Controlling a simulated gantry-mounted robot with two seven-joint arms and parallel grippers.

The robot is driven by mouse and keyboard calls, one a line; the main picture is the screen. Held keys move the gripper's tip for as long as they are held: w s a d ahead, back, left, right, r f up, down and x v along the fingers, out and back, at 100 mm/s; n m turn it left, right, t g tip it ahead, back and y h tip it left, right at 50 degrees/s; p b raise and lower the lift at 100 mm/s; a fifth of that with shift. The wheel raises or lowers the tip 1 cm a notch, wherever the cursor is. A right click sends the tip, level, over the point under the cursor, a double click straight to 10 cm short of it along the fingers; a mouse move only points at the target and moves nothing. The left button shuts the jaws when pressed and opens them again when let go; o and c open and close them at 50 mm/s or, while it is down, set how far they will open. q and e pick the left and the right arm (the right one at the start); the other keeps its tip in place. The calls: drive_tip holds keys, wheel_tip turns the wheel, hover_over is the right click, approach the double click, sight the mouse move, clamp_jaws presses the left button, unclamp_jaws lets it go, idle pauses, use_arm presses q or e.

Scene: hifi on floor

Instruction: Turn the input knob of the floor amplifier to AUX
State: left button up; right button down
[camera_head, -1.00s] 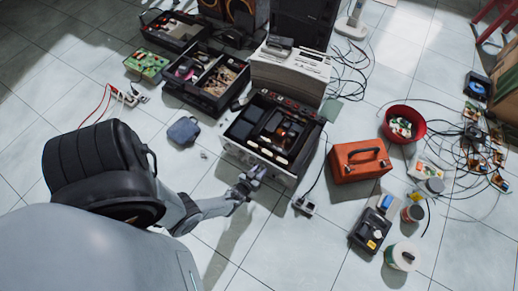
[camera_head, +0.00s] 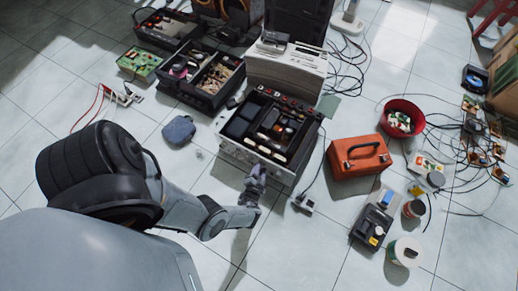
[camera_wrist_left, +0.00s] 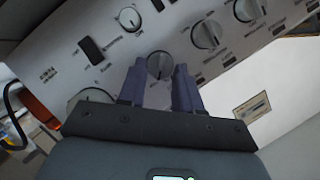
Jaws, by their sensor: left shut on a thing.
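The floor amplifier (camera_head: 270,130) is an open-topped unit on the tiles, with its pale front panel facing my left arm. In the left wrist view its panel (camera_wrist_left: 120,55) carries several silver knobs. My left gripper (camera_head: 256,172) is at the front panel. In the left wrist view the gripper (camera_wrist_left: 160,72) has its two dark blue-grey fingers on either side of a small silver knob (camera_wrist_left: 159,65) and is shut on it. The panel lettering is too blurred to read, so I cannot tell which setting the knob points to. My right gripper is in neither view.
An orange toolbox (camera_head: 358,160) stands right of the amplifier, with a red bowl (camera_head: 404,106) behind it. A blue-grey pouch (camera_head: 179,130) lies to the left. Cables and small parts clutter the right side. Tiles in front of the amplifier are mostly clear.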

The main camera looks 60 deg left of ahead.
use_arm(q)
drive_tip(key=shift+m+y, duration=0.3)
drive_tip(key=shift+m, duration=0.1)
idle(0.4)
drive_tip(key=o, duration=1)
drive_tip(key=shift+o, duration=0.2)
drive_tip(key=shift+d, duration=0.1)
